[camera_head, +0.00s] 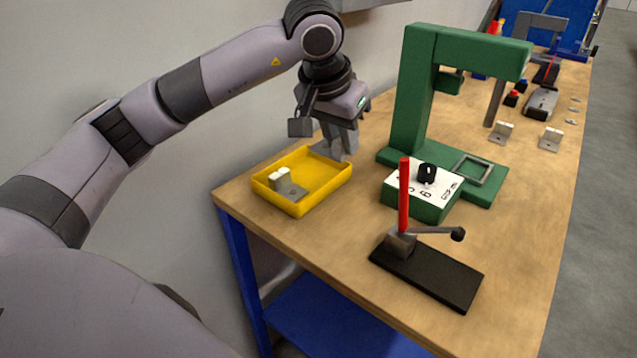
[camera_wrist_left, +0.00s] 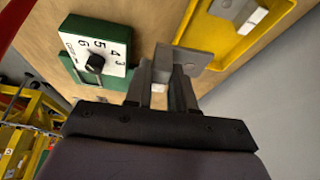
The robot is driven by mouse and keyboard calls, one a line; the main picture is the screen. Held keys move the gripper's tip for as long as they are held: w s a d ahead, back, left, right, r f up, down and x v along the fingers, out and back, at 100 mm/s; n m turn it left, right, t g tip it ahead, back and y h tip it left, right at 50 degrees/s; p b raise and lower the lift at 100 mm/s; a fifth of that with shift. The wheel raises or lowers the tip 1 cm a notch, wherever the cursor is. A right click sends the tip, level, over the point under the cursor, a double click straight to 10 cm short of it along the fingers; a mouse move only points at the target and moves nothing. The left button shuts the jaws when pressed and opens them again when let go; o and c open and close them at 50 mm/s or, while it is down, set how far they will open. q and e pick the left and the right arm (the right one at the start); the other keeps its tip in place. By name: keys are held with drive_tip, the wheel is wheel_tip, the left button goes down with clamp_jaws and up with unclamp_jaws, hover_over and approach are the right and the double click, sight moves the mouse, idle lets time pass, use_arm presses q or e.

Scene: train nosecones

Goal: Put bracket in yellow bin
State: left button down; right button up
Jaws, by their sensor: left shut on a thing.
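The yellow bin (camera_head: 318,192) stands on the near left part of the table. One bracket (camera_head: 290,189), a grey plate with white blocks, lies inside it; this bracket also shows in the left wrist view (camera_wrist_left: 236,8). My left gripper (camera_head: 341,143) is at the bin's back right corner, pointing down. It is shut on another bracket, whose grey plate (camera_wrist_left: 188,60) sticks out between the fingers towards the yellow bin (camera_wrist_left: 222,44). The fingers hide most of its white part. Two more brackets, (camera_head: 502,132) and (camera_head: 550,140), sit farther back on the table. My right gripper is out of view.
A green press (camera_head: 408,105) with a white numbered dial panel (camera_head: 421,184) stands just right of the bin. A black-based fixture (camera_head: 428,276) with a red upright and lever is in front. More tools are at the back; the near right table is clear.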

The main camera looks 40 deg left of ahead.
use_arm(q)
drive_tip(key=w+a+r+b, duration=0.5)
drive_tip(key=a+r, duration=0.2)
drive_tip(key=r, duration=0.2)
drive_tip(key=shift+m, duration=0.3)
wheel_tip(320, 180, down, 14)
drive_tip(key=b, duration=0.2)
drive_tip(key=shift+w+b, duration=0.1)
drive_tip(key=shift+b, duration=0.25)
drive_tip(key=shift+f+b, duration=0.4)
drive_tip(key=shift+f, duration=2.25)
drive_tip(key=shift+f, duration=0.1)
drive_tip(key=c, duration=1)
unclamp_jaws()
drive_tip(key=shift+o, duration=0.2)
drive_tip(key=p+v, duration=0.1)
drive_tip(key=v, duration=1.1)
drive_tip(key=shift+a, duration=0.2)
